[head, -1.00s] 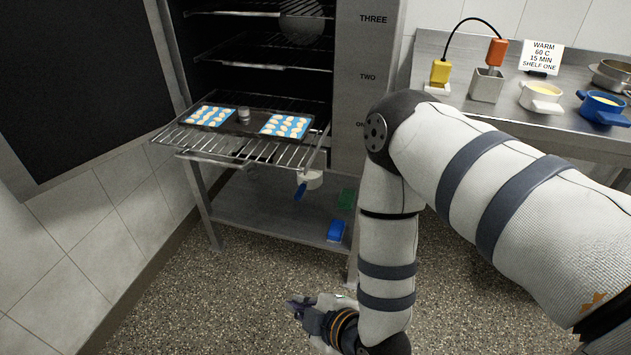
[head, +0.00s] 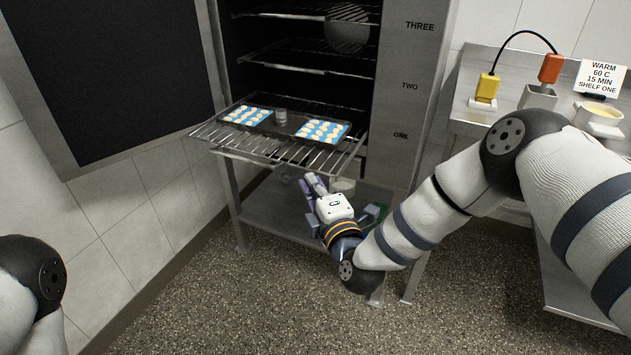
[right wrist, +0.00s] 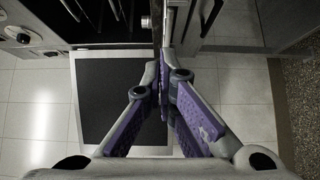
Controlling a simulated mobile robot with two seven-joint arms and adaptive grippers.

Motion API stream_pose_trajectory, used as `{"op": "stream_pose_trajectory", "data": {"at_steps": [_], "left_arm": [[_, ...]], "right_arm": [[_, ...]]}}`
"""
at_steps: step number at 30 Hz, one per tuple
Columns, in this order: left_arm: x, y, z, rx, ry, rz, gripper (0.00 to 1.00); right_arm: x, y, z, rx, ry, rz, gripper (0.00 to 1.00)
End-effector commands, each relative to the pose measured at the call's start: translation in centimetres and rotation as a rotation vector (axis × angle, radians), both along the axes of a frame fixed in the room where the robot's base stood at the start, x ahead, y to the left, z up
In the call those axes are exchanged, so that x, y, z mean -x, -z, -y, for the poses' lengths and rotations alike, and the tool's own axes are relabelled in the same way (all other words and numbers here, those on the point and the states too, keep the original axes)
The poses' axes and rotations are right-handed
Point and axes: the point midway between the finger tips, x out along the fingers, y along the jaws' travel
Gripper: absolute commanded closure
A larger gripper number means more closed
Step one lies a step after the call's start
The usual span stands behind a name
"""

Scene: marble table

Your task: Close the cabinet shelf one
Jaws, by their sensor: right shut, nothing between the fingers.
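The cabinet (head: 398,160) stands open, with shelves marked one, two and three. Shelf one (head: 345,160), a wire rack, is pulled out toward me. It carries a dark tray (head: 288,127) with two blue-and-white sheets of small pale pieces and a small metal cylinder. My right gripper (head: 309,182) is in front of the cabinet, just below the front edge of the pulled-out rack. Its purple fingers are shut and empty, as the right wrist view (right wrist: 165,85) also shows. Whether it touches the rack I cannot tell. Only part of my left arm shows at lower left; its gripper is out of view.
The cabinet's dark-panelled door (head: 110,75) is swung open at the left. A lower metal shelf (head: 265,215) lies under the rack. At the right, a steel counter (head: 465,110) holds probes, a container and a sign (head: 602,77). The floor in front is clear.

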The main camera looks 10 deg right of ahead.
Motion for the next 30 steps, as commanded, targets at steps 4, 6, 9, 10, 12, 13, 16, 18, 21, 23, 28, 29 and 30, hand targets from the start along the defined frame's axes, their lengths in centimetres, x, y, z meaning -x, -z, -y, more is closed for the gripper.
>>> {"op": "stream_pose_trajectory", "data": {"at_steps": [4, 6, 9, 10, 12, 13, 16, 18, 21, 23, 28, 29, 30], "left_arm": [[0.1, 0.2, 0.0, 0.000, 0.000, -0.004, 0.70], [0.1, 0.2, 0.0, 0.000, 0.000, -0.005, 0.70], [0.1, 0.1, 0.0, 0.000, 0.000, -0.004, 0.70], [0.1, 0.1, 0.0, 0.000, 0.000, -0.004, 0.70], [0.1, 0.1, 0.0, 0.000, 0.000, -0.004, 0.70], [0.1, 0.1, 0.0, 0.000, 0.000, -0.004, 0.70], [0.1, 0.1, 0.0, 0.000, 0.000, -0.004, 0.70], [0.1, 0.2, 0.0, 0.000, 0.000, -0.005, 0.70], [0.2, 0.3, 0.0, 0.001, 0.001, -0.007, 0.70], [0.3, 0.3, 0.0, 0.001, 0.001, -0.010, 0.70], [1.0, 1.1, 0.0, 0.001, 0.001, -0.032, 0.70], [1.2, 1.4, 0.0, 0.000, 0.001, -0.040, 0.70], [1.5, 1.8, 0.0, 0.000, 0.001, -0.051, 0.70]], "right_arm": [[-1.0, 0.0, 0.7, 0.000, 0.000, 0.001, 1.00], [-1.1, 0.0, 0.8, 0.000, 0.000, 0.001, 1.00], [-1.2, -0.1, 0.8, 0.000, -0.001, 0.000, 1.00], [-1.2, -0.1, 0.8, 0.000, -0.001, 0.001, 1.00], [-1.2, -0.1, 0.8, 0.000, -0.001, 0.001, 1.00], [-1.2, -0.1, 0.8, 0.000, -0.001, 0.001, 1.00], [-1.2, -0.1, 0.9, 0.000, -0.001, 0.001, 1.00], [-1.4, -0.1, 1.0, 0.001, -0.002, 0.001, 1.00], [-2.0, -0.1, 1.4, 0.003, -0.003, 0.004, 1.00], [-2.7, -0.1, 1.9, 0.004, -0.002, 0.004, 1.00], [-5.6, 0.3, 4.0, 0.006, -0.002, 0.002, 1.00], [-6.2, 0.3, 4.4, 0.006, -0.002, 0.002, 1.00], [-7.1, 0.5, 5.1, 0.005, -0.001, 0.000, 1.00]]}}
